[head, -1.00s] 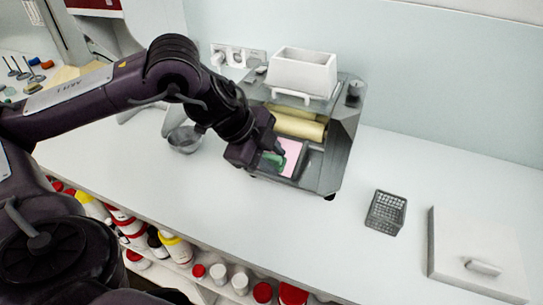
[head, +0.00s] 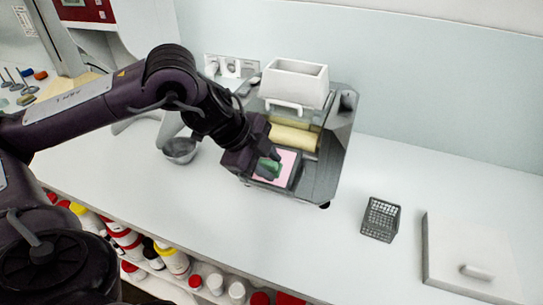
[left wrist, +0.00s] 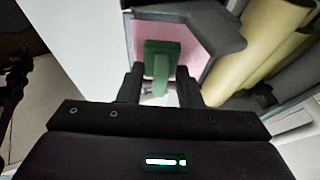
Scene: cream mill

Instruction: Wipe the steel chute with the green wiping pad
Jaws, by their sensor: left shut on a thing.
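The green wiping pad (head: 268,166) is held in my left gripper (head: 262,163). The left wrist view shows the green pad (left wrist: 162,60) between the two dark fingers of the left gripper (left wrist: 160,88), over a pink surface (left wrist: 187,42). The pink surface lies in the steel chute (head: 297,172) at the front of the mill. The pad appears to rest on or just above it; contact cannot be told. My gripper and arm hide the left part of the chute. My right gripper is not in view.
The mill carries cream rollers (head: 294,137) and a white hopper (head: 297,82). A metal bowl (head: 181,150) stands left of it. A wire basket (head: 380,219) and a white lidded box (head: 470,262) stand to the right. Bottles fill the shelf below. The counter front is clear.

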